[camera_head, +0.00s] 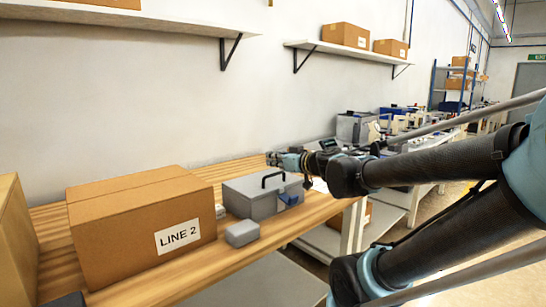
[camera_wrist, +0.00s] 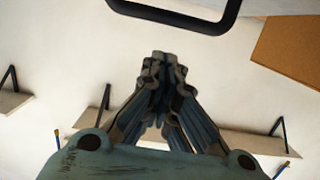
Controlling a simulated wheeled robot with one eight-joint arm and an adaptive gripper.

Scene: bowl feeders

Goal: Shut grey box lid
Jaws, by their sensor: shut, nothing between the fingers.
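The grey box (camera_head: 250,205) stands on the wooden bench right of the large carton. Its grey lid (camera_head: 252,186) looks flat on top, with a black handle (camera_head: 273,179) standing up; I cannot tell whether a small gap is left. My gripper (camera_head: 273,158) is behind and just above the box in the head view, apart from the handle. In the wrist view my gripper (camera_wrist: 165,65) has its fingers together and empty. A black loop (camera_wrist: 175,20), which looks like the handle, crosses the top edge there.
A large carton marked LINE 2 (camera_head: 140,230) stands left of the grey box. A small grey block (camera_head: 242,234) lies in front of the box. Shelves (camera_head: 345,50) hang on the wall above. Bare bench (camera_head: 315,210) shows to the box's right.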

